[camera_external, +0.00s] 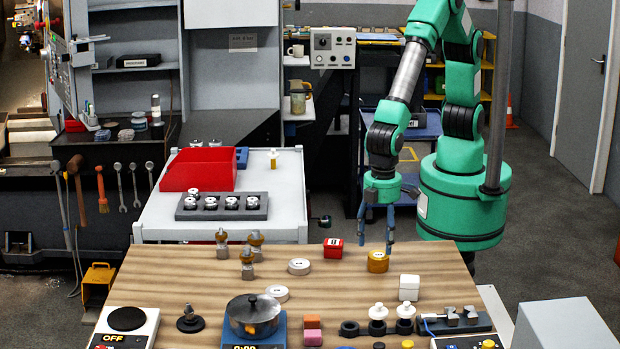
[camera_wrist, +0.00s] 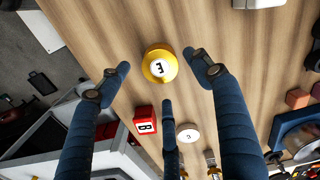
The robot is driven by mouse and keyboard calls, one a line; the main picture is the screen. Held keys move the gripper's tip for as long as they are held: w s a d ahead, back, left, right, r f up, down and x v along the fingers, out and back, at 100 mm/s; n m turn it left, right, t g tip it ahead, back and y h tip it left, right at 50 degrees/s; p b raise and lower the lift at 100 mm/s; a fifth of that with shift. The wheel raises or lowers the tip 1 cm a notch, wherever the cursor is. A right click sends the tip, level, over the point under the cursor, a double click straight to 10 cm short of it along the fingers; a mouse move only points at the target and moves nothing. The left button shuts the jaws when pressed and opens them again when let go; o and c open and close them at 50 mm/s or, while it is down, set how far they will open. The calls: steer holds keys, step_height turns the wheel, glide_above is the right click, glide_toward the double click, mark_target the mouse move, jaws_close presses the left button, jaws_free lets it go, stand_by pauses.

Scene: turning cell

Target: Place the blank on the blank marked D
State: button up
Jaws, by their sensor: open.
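My gripper (camera_external: 377,240) is open and empty, pointing down just above a yellow cylindrical blank (camera_external: 377,261). In the wrist view its spread blue fingers (camera_wrist: 156,82) stand around this blank, which carries the letter E (camera_wrist: 158,66). A red cube blank (camera_external: 333,248) lies to its left and is marked B in the wrist view (camera_wrist: 145,126). A white disc blank (camera_external: 299,266) lies further left; its small mark in the wrist view (camera_wrist: 187,132) is hard to read. A second white disc (camera_external: 277,293) lies nearer the front. I cannot make out a letter D.
A white block (camera_external: 409,281) stands right of the yellow blank on the wooden table (camera_external: 335,290). Brass-topped metal parts (camera_external: 222,244) stand at the left. A scale (camera_external: 254,316), pink and orange blocks (camera_external: 312,330) and a fixture (camera_external: 455,321) line the front.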

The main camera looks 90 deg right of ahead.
mark_target(378, 254)
step_height(378, 254, up, 8)
steer(key=p, duration=0.1)
steer(key=shift+r, duration=0.15)
stand_by(1.0)
steer(key=w+d+r+m+t+y, duration=0.1)
steer(key=w+d+r, duration=0.3)
steer(key=d+r, duration=0.7)
steer(key=w+d+r+m+t, duration=0.1)
steer(key=w+d+r, duration=0.2)
steer(key=d+r, duration=0.8)
steer(key=s+d+r+t, duration=0.1)
steer(key=s+d, duration=0.3)
steer(key=d, duration=0.5)
steer(key=s+d+r+m+t, duration=0.1)
steer(key=s+d, duration=0.3)
steer(key=d, duration=0.6)
steer(key=s+d+r+m+t+h, duration=0.1)
steer(key=s+d, duration=0.4)
steer(key=d, duration=0.5)
steer(key=shift+d+r+t, duration=0.25)
steer(key=shift+t, duration=0.05)
steer(key=shift+s, duration=0.1)
